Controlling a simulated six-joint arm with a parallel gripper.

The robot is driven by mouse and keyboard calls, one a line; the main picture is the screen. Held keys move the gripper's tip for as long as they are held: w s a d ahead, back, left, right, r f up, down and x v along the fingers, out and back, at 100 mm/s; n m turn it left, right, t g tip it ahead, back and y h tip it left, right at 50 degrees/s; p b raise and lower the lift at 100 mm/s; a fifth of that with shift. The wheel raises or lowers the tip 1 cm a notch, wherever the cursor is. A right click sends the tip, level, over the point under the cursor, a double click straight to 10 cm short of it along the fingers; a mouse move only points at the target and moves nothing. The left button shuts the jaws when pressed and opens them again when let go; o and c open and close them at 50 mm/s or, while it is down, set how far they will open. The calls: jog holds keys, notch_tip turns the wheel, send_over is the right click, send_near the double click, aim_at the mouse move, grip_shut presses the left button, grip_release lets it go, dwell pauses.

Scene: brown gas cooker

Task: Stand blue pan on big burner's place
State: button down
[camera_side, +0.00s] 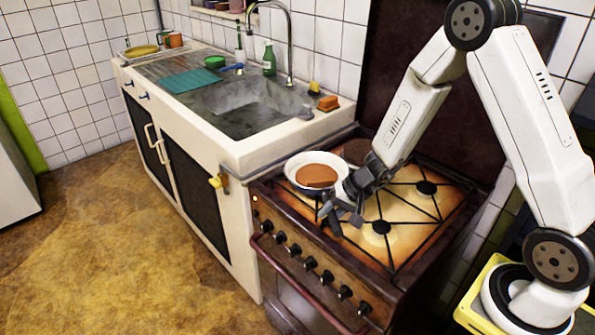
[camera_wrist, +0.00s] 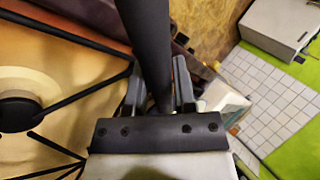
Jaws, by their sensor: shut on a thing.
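A shallow pan (camera_side: 290,170) with a pale rim and a brown inside is at the left front of the cooker top. It looks white, not blue, in the side view. My gripper (camera_side: 340,210) is just right of the pan, low over the front of the hob. In the wrist view my gripper (camera_wrist: 158,80) is shut on a dark bar, which looks like the pan's handle (camera_wrist: 147,40). I cannot tell whether the pan touches the hob. Burners show at the front right (camera_side: 381,227) and back right (camera_side: 426,187). A dark round plate (camera_side: 373,158) is partly hidden behind my gripper.
The cooker's raised dark lid (camera_side: 400,70) stands behind the hob. Control knobs (camera_side: 310,262) and a rail line its front. A sink counter (camera_side: 235,150) adjoins on the left, with an orange sponge (camera_side: 329,103) near its corner. The right side of the hob is clear.

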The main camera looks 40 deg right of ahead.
dwell(0.4)
jog(key=shift+c, duration=1.8)
grip_release()
jog(key=shift+f, duration=0.1)
jog(key=shift+s, duration=0.1)
jog(key=v, duration=0.8)
